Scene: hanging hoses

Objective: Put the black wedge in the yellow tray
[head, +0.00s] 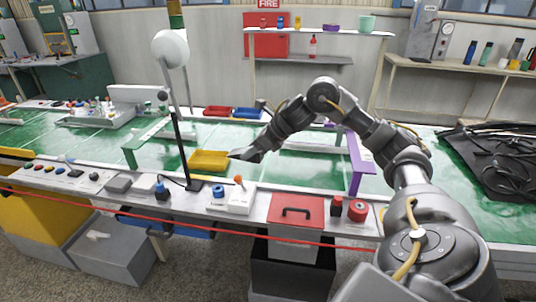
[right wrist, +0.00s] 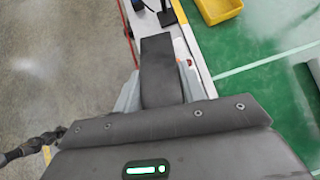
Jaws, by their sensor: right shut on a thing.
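The black wedge (right wrist: 158,70) is a long dark block in the right wrist view, gripped between the grey fingers of my right gripper (right wrist: 160,95). In the head view my right gripper (head: 252,150) reaches in from the right, with the dark wedge (head: 240,155) at its tip, pointing left. The yellow tray (head: 209,161) lies on the green bench, just left of the wedge. The tray (right wrist: 217,9) also shows at the top right of the right wrist view, apart from the wedge. My left gripper is not in view.
A lamp (head: 181,145) with a dark post stands left of the tray. A white box with an orange-topped lever (head: 240,198) and a red case (head: 296,211) sit along the front edge. A purple frame (head: 356,165) stands at the right. Red and blue trays (head: 247,113) lie behind.

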